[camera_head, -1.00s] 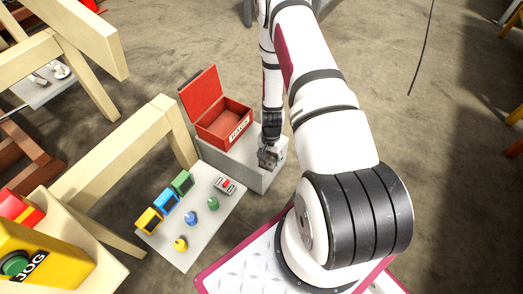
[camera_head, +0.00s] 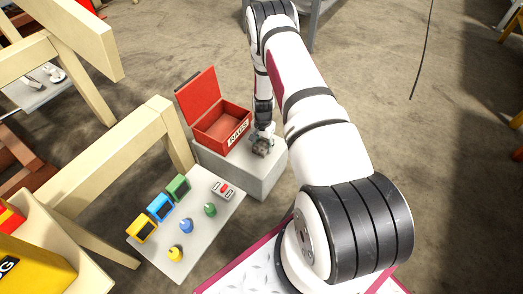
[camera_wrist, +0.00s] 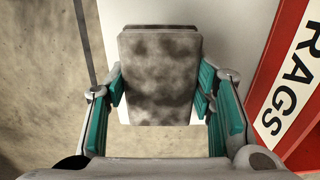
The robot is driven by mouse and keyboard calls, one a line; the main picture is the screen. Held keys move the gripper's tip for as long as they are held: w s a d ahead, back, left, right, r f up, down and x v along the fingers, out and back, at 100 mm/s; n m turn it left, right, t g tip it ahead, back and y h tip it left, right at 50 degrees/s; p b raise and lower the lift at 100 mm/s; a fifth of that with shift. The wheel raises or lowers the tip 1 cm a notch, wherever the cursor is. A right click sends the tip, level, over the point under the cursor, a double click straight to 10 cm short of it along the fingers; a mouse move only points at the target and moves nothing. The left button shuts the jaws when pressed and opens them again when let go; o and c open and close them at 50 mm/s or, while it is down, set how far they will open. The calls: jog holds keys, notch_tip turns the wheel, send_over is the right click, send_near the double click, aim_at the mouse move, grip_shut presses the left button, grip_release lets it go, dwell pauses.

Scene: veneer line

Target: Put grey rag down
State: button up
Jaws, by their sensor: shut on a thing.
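The grey rag (camera_wrist: 160,75) is a folded, blotchy grey pad between the teal-lined fingers of my gripper (camera_wrist: 160,110) in the wrist view. My gripper is shut on it. In the head view my gripper (camera_head: 261,148) is over the top of a pale grey block, just right of the red box's front. The rag is small and dark there (camera_head: 259,151). I cannot tell whether the rag touches the block top. The red box (camera_head: 222,128) has its lid open and a "RAGS" label, which also shows at the right in the wrist view (camera_wrist: 290,105).
The pale block (camera_head: 255,177) carries the red box. In front is a light panel (camera_head: 192,225) with green, blue and yellow boxes and several coloured knobs. A cream wooden frame (camera_head: 110,155) stands at the left. Concrete floor is open behind.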

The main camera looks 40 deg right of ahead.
aim_at(262, 148)
jog(key=shift+w+d, duration=0.1)
jog(key=shift+w, duration=0.4)
jog(key=shift+w+f+b, duration=0.15)
jog(key=shift+f+b, duration=0.85)
jog(key=shift+f, duration=0.8)
jog(key=shift+f, duration=0.2)
jog(key=o, duration=1.1)
jog(key=shift+r, duration=0.15)
